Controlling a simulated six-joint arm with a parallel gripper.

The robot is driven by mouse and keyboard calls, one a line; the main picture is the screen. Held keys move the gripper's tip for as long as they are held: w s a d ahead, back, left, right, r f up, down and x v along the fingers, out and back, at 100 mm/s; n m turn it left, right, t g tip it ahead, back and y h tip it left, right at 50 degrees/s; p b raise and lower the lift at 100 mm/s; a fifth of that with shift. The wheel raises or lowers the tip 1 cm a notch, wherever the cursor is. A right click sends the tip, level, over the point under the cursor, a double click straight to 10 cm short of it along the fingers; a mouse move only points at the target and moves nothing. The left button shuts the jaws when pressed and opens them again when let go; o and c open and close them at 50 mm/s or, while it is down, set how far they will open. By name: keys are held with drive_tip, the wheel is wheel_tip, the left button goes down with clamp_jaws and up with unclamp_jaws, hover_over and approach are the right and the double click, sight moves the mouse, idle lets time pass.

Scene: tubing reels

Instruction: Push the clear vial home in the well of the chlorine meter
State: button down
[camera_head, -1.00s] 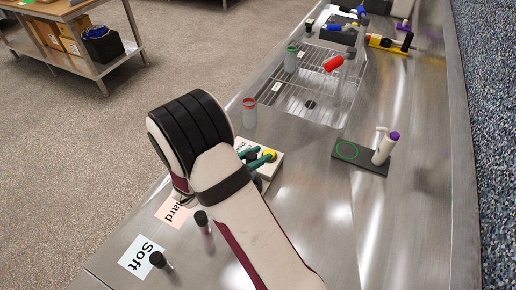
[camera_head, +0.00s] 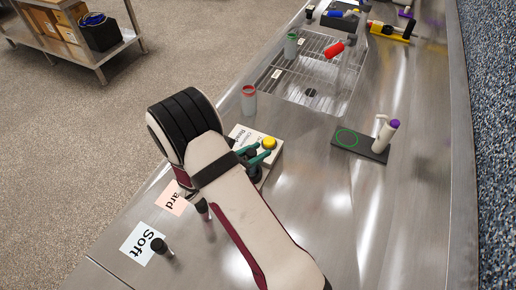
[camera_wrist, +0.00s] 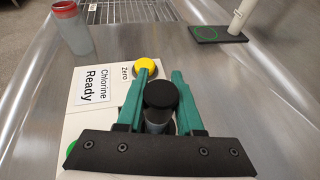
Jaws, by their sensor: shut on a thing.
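The chlorine meter (camera_head: 240,133) is a white box on the steel counter, labelled "Chlorine Ready", and it shows large in the wrist view (camera_wrist: 98,108). A yellow button (camera_wrist: 146,66) marked "Zero" is at its far side. My gripper (camera_wrist: 162,76) has green fingers on either side of a black-capped vial (camera_wrist: 160,95) and is shut on it. The vial's clear body shows just below the cap, over the meter. Its lower end and the well are hidden by the cap and gripper. In the head view, my gripper (camera_head: 258,155) is at the meter, and my arm covers the near side.
Two black-capped vials stand near the "Soft" card (camera_head: 142,244) and the "Hard" card (camera_head: 172,198). A red-topped container (camera_head: 249,101) stands beyond the meter. A wire rack is behind.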

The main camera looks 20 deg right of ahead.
drive_tip(key=shift+f, duration=1.3)
drive_tip(key=shift+c, duration=2.3)
unclamp_jaws()
drive_tip(key=v, duration=1.5)
drive_tip(key=shift+s+a, duration=0.15)
drive_tip(key=shift+a, duration=0.2)
drive_tip(key=shift+r, duration=0.1)
